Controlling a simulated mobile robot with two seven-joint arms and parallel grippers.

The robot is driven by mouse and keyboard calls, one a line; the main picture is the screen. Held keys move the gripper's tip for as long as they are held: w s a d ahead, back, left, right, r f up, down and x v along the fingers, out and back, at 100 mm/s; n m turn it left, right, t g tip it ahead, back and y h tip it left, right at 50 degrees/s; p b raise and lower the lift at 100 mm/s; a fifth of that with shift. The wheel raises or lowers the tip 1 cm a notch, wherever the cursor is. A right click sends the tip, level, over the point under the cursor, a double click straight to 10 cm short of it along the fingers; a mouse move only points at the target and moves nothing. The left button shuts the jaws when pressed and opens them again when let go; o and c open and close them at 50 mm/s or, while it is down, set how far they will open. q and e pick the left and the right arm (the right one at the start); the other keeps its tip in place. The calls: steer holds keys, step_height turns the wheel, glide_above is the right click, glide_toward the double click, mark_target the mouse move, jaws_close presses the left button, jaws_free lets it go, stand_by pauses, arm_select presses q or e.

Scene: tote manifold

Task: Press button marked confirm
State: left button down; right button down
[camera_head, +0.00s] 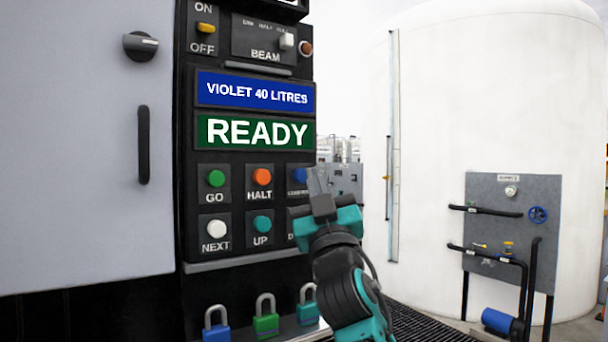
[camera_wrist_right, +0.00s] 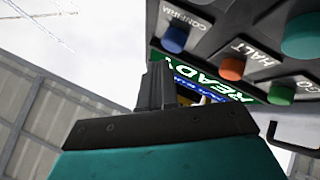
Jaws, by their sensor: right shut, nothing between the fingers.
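The confirm button is a blue knob (camera_head: 300,176) at the right end of the upper button row in the head view, its label partly hidden by my gripper. In the right wrist view the blue confirm button (camera_wrist_right: 174,40) shows with its label CONFIRM beside it. My right gripper (camera_head: 318,183) is shut and empty, with its tips just right of and near the button in the head view. In the right wrist view the shut fingers (camera_wrist_right: 157,80) are below the button in the picture, with a gap between them. I cannot tell the exact depth. My left gripper is not in view.
Beside confirm are an orange HALT button (camera_head: 262,177) and a green GO button (camera_head: 216,178). Below are a white NEXT button (camera_head: 217,228) and a teal UP button (camera_head: 262,224). A green display (camera_head: 256,132) reads READY. Several padlocks (camera_head: 266,322) stand below. A white tank (camera_head: 480,110) is at right.

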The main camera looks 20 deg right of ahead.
steer(key=shift+s+d+p, duration=0.2)
steer(key=shift+s+p, duration=0.2)
steer(key=shift+s, duration=0.85)
steer(key=shift+s+d+p, duration=0.15)
steer(key=shift+s+p, duration=0.25)
steer(key=shift+s, duration=0.85)
